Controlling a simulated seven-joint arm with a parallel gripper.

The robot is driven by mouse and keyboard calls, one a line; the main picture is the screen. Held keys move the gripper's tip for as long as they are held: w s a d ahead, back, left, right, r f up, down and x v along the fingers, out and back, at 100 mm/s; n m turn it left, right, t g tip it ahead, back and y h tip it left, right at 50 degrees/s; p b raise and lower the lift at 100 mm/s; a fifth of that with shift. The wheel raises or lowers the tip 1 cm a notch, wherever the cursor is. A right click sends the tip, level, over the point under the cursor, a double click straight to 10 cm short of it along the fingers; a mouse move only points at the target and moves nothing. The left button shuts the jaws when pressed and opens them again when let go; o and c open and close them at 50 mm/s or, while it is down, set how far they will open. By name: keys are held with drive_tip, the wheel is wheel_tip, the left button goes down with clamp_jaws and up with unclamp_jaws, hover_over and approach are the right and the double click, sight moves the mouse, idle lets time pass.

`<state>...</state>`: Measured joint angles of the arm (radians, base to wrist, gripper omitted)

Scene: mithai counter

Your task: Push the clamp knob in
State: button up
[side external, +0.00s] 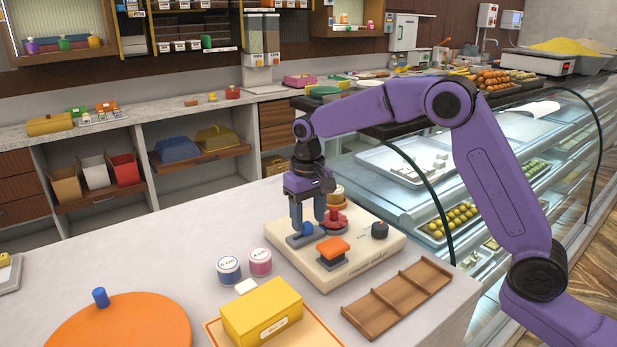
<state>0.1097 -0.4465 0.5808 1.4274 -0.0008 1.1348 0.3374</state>
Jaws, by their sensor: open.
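A cream machine (350,278) stands on the counter, with several coloured controls on its top. A red knob-like part (334,219) stands near its back, a dark knob (380,230) is at its right, and an orange block-shaped control (333,248) is at the front. A blue part (303,234) is at the left. I cannot tell which of these is the clamp knob. My gripper (309,226) points down over the back left of the machine, open, with its fingers apart. Its fingertips are close to the blue part and the red part; contact cannot be told.
A wooden divided tray (399,297) lies right of the machine. Two small jars (229,270) (261,262) and a yellow box (262,312) are at its left. An orange round lid (120,325) lies at the front left. A glass display case (480,190) stands behind on the right.

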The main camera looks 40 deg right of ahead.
sight(309, 225)
wheel_tip(309, 225, up, 16)
idle(0.5)
idle(0.4)
drive_tip(key=s+a+f+n, duration=0.1)
drive_tip(key=s+f+n, duration=0.2)
drive_tip(key=s, duration=0.6)
drive_tip(key=s+a+f+n, duration=0.1)
drive_tip(key=s+f+n, duration=0.15)
drive_tip(key=s, duration=0.65)
drive_tip(key=s+d+f+n, duration=0.2)
drive_tip(key=s+d+f, duration=0.1)
drive_tip(key=s, duration=0.3)
drive_tip(key=s+d+f+n, duration=0.2)
drive_tip(key=s+d+f, duration=0.1)
drive_tip(key=s, duration=0.4)
drive_tip(key=s+d+f+n, duration=0.3)
drive_tip(key=s, duration=0.4)
drive_tip(key=shift+d+f, duration=0.25)
drive_tip(key=shift+d, duration=0.05)
